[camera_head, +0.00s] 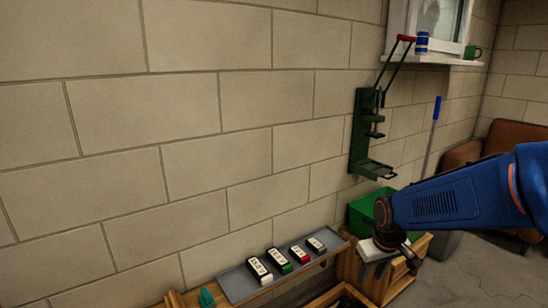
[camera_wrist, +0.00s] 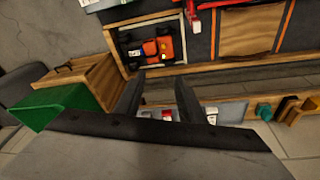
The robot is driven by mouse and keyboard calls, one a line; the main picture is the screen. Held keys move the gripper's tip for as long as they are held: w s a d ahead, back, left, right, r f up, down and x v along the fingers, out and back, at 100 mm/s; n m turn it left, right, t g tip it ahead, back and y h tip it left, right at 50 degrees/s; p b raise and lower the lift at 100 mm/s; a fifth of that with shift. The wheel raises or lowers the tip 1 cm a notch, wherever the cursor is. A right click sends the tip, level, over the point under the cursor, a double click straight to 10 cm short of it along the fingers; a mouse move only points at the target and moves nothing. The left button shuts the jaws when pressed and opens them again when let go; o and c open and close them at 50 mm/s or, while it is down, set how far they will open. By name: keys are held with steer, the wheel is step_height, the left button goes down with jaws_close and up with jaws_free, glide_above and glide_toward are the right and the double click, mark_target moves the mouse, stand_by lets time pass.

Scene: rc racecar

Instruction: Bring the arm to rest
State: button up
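My blue arm (camera_head: 455,203) reaches in from the right edge in the head view. My gripper (camera_head: 375,250) hangs at its end, in front of a wooden cabinet and a green bin; its fingers are hard to make out there. In the wrist view my gripper (camera_wrist: 160,85) shows two dark fingers standing apart with nothing between them. It is open and empty. An orange racecar (camera_wrist: 163,47) with dark wheels lies beyond the fingertips in a wood-framed bay.
A grey shelf (camera_head: 236,286) along the wall carries several labelled blocks (camera_head: 293,253). A green bin (camera_head: 360,209) stands by a wooden cabinet (camera_head: 395,282). A green wall press (camera_head: 367,130) with a red handle hangs above. A blue can (camera_head: 422,42) and green mug (camera_head: 472,52) sit on the sill.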

steer(key=s+r+m, duration=0.1)
steer(key=s+r, duration=0.2)
steer(key=s, duration=0.4)
steer(key=s+d+r+m+t, duration=0.1)
steer(key=s+r, duration=0.2)
steer(key=s, duration=0.4)
steer(key=s+r+t, duration=0.1)
steer(key=s+r, duration=0.2)
steer(key=s, duration=0.3)
steer(key=shift+s+d+r+m, duration=0.15)
steer(key=shift+s+d+m, duration=0.05)
steer(key=shift+s+m, duration=0.2)
